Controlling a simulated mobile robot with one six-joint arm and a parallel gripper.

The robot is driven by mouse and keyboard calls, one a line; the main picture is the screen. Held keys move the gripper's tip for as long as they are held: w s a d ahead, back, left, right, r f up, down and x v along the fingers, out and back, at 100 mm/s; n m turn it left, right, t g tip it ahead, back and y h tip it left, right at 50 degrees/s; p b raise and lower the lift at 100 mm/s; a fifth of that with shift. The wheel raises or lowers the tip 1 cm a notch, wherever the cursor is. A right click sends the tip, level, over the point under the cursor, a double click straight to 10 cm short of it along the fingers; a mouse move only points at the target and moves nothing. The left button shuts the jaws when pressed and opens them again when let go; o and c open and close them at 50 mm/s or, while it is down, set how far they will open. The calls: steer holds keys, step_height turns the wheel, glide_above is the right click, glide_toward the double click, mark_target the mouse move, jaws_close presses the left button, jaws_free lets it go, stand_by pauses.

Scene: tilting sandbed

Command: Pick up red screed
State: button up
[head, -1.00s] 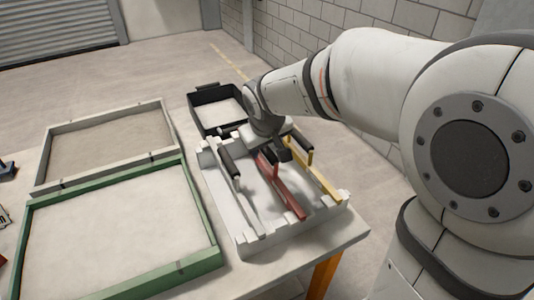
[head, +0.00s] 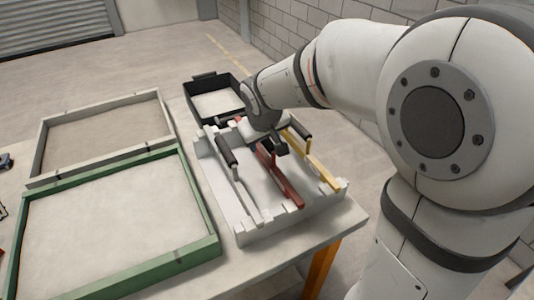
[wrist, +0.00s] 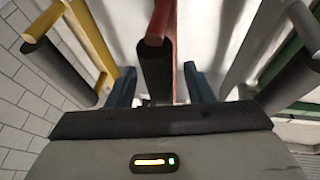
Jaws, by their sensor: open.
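The red screed (head: 284,184) lies in the middle of a white slotted rack (head: 250,230), between a grey-white screed (head: 243,192) and a yellow screed (head: 322,172). My gripper (head: 276,147) is over the red screed's handle end and hides that end in the head view. In the wrist view, my open gripper (wrist: 160,88) has blue fingertips on either side of the red screed's dark handle (wrist: 156,75). The red bar (wrist: 161,22) runs up from it. I cannot tell whether the fingers touch the handle. The yellow (wrist: 92,35) and grey-white (wrist: 250,45) screeds flank it.
A green-framed sand tray (head: 213,245) and a grey-framed sand tray (head: 42,150) lie left of the rack. A black bin (head: 190,103) stands behind it. The neighbouring handles are close to my gripper. The table's edge is just right of the rack.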

jaws_close()
stand_by(0.6)
steer(key=shift+r+p, duration=0.5)
steer(key=shift+r, duration=0.05)
step_height(320, 180, up, 10)
steer(key=shift+f+p, duration=0.2)
steer(key=shift+p, duration=0.2)
